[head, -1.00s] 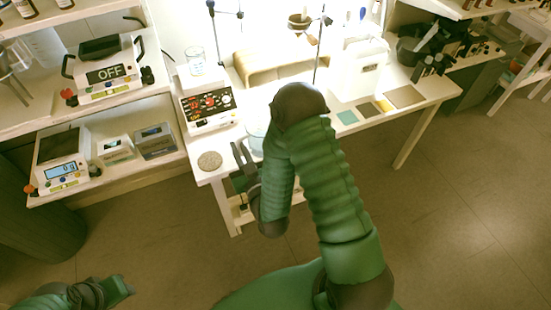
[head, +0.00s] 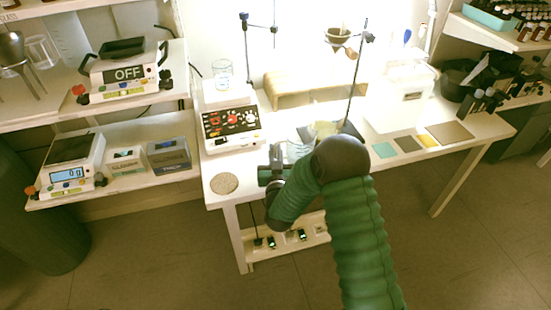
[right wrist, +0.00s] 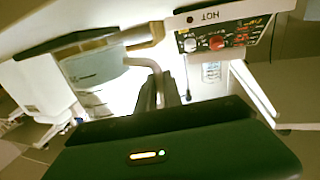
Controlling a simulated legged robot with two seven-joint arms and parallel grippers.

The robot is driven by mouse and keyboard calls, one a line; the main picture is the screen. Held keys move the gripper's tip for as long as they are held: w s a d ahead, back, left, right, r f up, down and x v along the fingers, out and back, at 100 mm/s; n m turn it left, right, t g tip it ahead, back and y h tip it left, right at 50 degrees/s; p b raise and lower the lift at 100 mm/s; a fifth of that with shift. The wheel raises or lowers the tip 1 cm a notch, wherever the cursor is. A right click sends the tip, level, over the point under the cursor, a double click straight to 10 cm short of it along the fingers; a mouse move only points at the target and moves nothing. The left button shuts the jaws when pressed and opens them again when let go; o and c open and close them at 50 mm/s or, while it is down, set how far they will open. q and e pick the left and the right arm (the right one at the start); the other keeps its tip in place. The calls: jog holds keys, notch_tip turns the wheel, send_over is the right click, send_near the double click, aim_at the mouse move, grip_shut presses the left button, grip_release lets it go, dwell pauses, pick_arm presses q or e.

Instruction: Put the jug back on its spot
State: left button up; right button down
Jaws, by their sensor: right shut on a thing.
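The clear glass jug (head: 299,146) is over the white table, partly hidden behind my right arm. In the right wrist view the jug (right wrist: 95,75) shows large, with its pale handle running to the fingers. My right gripper (head: 272,167) is shut on the jug's handle; its fingers (right wrist: 160,95) also show in the wrist view. I cannot tell whether the jug's base touches the table. A round speckled coaster (head: 224,183) lies bare at the table's front left corner. My left gripper is out of view.
A hot plate (head: 231,128) with a beaker (head: 222,74) on top stands behind the coaster. A metal stand (head: 357,75) is behind the jug. Several coloured square mats, one of them teal (head: 384,150), lie to the right. A white box (head: 400,101) stands behind them.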

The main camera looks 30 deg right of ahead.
jog(key=f, duration=0.1)
jog(key=w+f+b, duration=0.1)
jog(key=f, duration=0.1)
jog(key=shift+f, duration=0.1)
jog(key=shift+a, duration=0.3)
jog(key=shift+d+f, duration=0.15)
jog(key=c, duration=1.5)
grip_release()
jog(key=shift+d, duration=0.2)
jog(key=shift+a, duration=0.1)
